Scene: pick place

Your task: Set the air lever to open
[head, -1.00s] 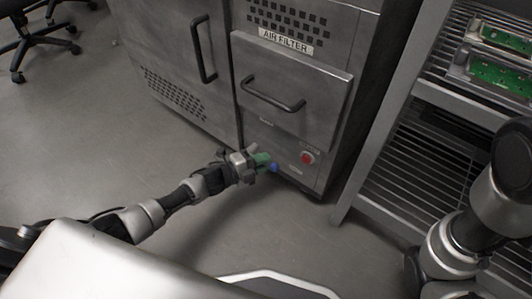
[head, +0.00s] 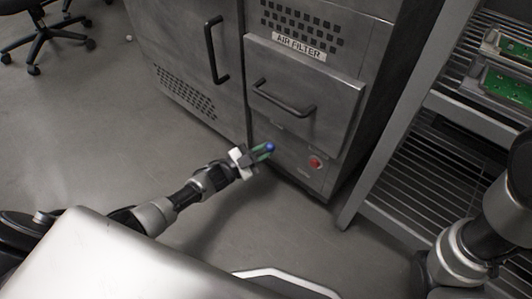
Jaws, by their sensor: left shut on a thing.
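The air lever shows as a small blue-tipped piece (head: 270,147) low on the front of the grey metal cabinet (head: 225,110), left of a red button. My left gripper (head: 259,153) is at the lever and shut on it. Green shows between the gripper and the blue tip; I cannot tell whether it belongs to the lever or to the fingers. The blue tip points up and to the right. The gripper hides most of the lever and its mount. My right gripper is out of view.
A red button (head: 316,162) sits right of the lever. The drawer handle (head: 284,100) is above it, under the AIR FILTER label (head: 299,46). A metal rack (head: 437,115) with green circuit boards stands at the right.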

